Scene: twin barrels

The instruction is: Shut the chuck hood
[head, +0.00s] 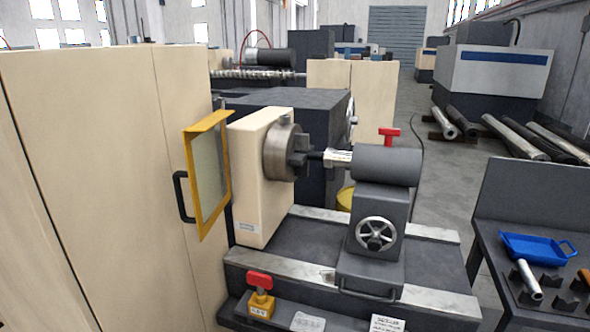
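The chuck hood (207,175) is a yellow-framed panel with a clear window. It stands swung out to the left of the cream headstock (257,180), so the chuck is uncovered. The grey round chuck (283,152) with dark jaws sits on the headstock's right face. A black handle (181,197) shows at the hood's left side; I cannot tell whether it belongs to the hood or the cabinet behind. Neither of my grippers is in view.
A tailstock (385,168) with a handwheel and red lever stands right of the chuck. A red knob on a yellow box (261,295) is at the front. A tall cream cabinet (90,170) fills the left. A bench with a blue tray (535,249) is at right.

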